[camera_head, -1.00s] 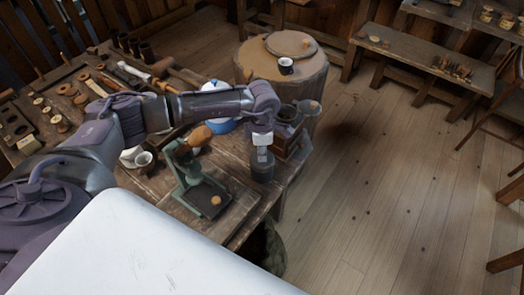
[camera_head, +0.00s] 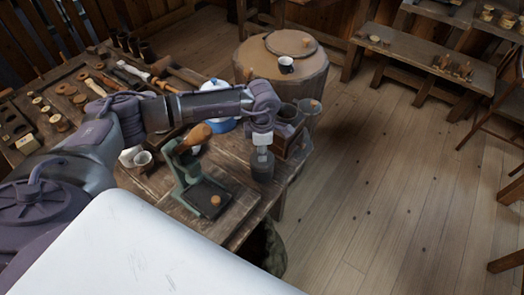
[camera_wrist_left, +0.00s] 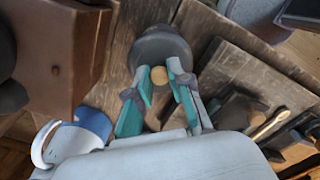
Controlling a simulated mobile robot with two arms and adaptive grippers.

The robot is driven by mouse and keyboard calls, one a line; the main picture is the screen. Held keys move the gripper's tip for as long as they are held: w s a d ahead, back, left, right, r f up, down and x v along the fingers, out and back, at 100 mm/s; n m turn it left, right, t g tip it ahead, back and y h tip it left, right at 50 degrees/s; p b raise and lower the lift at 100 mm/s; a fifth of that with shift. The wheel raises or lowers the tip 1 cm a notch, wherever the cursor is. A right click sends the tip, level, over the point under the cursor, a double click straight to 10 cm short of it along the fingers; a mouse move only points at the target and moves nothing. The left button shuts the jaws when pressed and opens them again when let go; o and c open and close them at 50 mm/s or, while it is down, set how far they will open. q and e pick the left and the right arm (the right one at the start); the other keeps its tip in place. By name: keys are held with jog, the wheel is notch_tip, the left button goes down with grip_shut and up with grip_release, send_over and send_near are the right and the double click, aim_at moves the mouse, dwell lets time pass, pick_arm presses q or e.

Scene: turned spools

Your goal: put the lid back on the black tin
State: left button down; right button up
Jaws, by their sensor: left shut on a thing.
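The black tin (camera_head: 262,173) is a dark cylinder near the right edge of the workbench. My left gripper (camera_head: 262,151) points down right above it. In the left wrist view, a dark round lid (camera_wrist_left: 160,43) with a tan wooden knob (camera_wrist_left: 160,75) shows at the fingertips. My left gripper (camera_wrist_left: 160,70) is shut on the knob, one teal finger on each side. The lid looks level and over the tin. I cannot tell whether it touches the rim. The lid hides the tin in the wrist view. My right gripper is not in view.
A green press with a wooden handle (camera_head: 195,137) stands left of the tin. A wooden box-shaped mill (camera_head: 290,138) stands close behind it. A blue and white pot (camera_head: 218,88) and white cups (camera_head: 143,158) are farther left. The floor to the right is clear.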

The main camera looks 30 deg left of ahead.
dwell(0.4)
pick_arm(q)
jog(key=c, duration=0.5)
grip_release()
jog(key=shift+r+p, duration=2.05)
jog(key=shift+r, duration=1.45)
jog(key=shift+c, duration=0.3)
grip_shut()
